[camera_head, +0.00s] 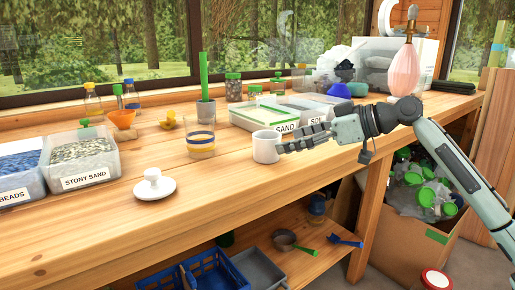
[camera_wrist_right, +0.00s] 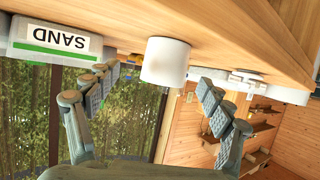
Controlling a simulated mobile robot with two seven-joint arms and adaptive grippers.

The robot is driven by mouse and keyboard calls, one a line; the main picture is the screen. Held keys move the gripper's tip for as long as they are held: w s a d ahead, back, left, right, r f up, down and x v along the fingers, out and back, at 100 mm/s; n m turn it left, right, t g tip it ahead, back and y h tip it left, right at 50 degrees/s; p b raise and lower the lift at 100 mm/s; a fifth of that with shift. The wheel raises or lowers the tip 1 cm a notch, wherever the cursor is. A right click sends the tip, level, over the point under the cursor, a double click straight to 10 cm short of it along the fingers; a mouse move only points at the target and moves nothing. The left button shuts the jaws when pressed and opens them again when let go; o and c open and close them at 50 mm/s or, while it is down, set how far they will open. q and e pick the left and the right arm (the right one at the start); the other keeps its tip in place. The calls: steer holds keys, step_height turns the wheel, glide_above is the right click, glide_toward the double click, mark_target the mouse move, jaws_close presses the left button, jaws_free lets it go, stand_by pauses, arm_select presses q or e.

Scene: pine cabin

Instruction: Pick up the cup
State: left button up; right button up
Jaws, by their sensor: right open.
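The white cup (camera_head: 266,147) stands upright on the wooden workbench (camera_head: 225,180), near the middle of the head view. My right gripper (camera_head: 288,146) reaches in from the right, low over the bench, with its fingers beside the cup. In the right wrist view, which is upside down, the cup (camera_wrist_right: 166,61) lies ahead, between the directions of the two spread fingers. The right gripper (camera_wrist_right: 150,95) is open and empty there. I cannot tell whether a finger touches the cup. My left gripper is not in view.
A glass jar with a yellow band (camera_head: 201,140) stands left of the cup. The SAND box (camera_head: 247,118) is behind it. A white saucer with a small white piece (camera_head: 153,186) lies front left.

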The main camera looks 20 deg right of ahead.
mark_target(267, 148)
steer(key=x, duration=0.6)
steer(key=shift+s+a+f, duration=0.1)
steer(key=shift+a+f, duration=0.25)
steer(key=shift+a, duration=0.2)
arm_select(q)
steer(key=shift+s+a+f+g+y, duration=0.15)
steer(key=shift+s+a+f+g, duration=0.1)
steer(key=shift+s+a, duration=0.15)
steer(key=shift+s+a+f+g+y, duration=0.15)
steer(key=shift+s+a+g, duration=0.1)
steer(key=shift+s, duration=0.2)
arm_select(e)
steer(key=shift+c, duration=0.5)
steer(key=c, duration=1.2)
